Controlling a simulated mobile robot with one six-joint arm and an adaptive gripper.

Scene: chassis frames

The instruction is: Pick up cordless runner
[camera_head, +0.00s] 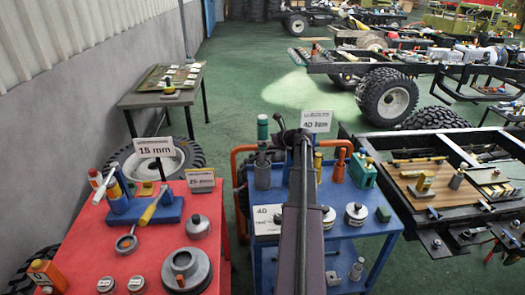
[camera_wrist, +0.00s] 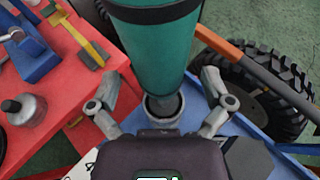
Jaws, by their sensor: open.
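A teal cylindrical tool with a black band, which looks like the cordless runner (camera_head: 262,128), stands upright in a grey round holder (camera_head: 262,176) on the blue cart. My gripper (camera_wrist: 161,104) is open, with one finger on each side of the runner's lower part. Gaps show between both fingers and the runner. In the head view my arm hides part of the blue cart, and the fingers are hard to make out.
The blue cart (camera_head: 345,228) also carries a "40 Nm" sign (camera_head: 316,121), a green block tool (camera_head: 362,169) and round weights. A red table (camera_head: 90,228) with tools and a "15 mm" sign stands left. Orange bars (camera_wrist: 240,50) pass close right of the runner. Chassis frames stand right.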

